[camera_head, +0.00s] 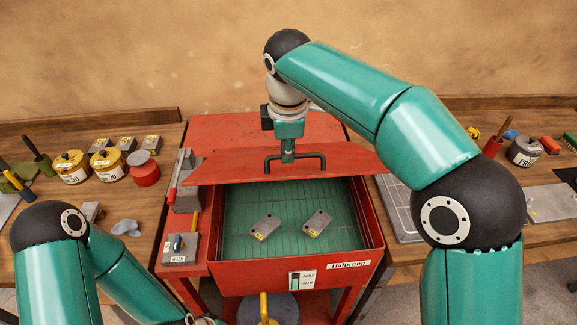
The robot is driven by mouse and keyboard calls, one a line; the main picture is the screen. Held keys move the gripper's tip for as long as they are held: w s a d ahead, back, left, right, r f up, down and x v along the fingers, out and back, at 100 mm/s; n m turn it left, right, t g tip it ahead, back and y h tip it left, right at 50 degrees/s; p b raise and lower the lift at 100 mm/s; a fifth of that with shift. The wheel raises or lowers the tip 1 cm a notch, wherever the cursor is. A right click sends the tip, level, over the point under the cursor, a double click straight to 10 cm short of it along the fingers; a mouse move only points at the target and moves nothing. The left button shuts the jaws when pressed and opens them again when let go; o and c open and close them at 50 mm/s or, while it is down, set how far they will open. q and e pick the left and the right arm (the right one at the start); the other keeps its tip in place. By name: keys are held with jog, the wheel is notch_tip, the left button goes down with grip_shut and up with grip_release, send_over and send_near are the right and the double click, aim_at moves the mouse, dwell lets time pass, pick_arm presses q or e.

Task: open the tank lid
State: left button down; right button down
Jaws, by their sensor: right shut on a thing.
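The red tank (230,279) stands in the middle, with a green grid floor inside and two grey metal blocks (264,227) and (317,222) lying on it. Its red lid (220,168) is tilted up at the back, so the tank's inside shows. My right gripper (288,157) is shut on the dark lid handle (310,157) at the middle of the lid. My left arm is low at the left, and its gripper is not clearly visible, cut off by the bottom edge.
A wooden bench on the left holds yellow tins (71,167), a red tin (145,170) and small blocks. The right bench holds a grey tin (524,151), a metal plate and brushes. A grey block (181,248) sits on the tank's left ledge.

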jog(key=shift+w+d+r, duration=0.1)
jog(key=shift+w+r, duration=0.2)
jog(key=shift+w, duration=0.25)
jog(key=shift+w+r, duration=0.3)
jog(key=shift+w, duration=0.25)
jog(key=c, duration=1.6)
grip_release()
jog(key=shift+o, duration=1.4)
jog(key=shift+w+f, duration=0.15)
jog(key=shift+w, duration=0.05)
jog(key=shift+o, duration=0.6)
jog(key=shift+w+f, duration=0.15)
jog(key=shift+w, duration=0.3)
jog(key=shift+s+r, duration=0.25)
jog(key=shift+s, duration=0.1)
jog(key=shift+w+r, duration=0.1)
jog(key=shift+r, duration=0.05)
notch_tip(320, 180, up, 7)
jog(key=s, duration=0.1)
jog(key=shift+s, duration=0.3)
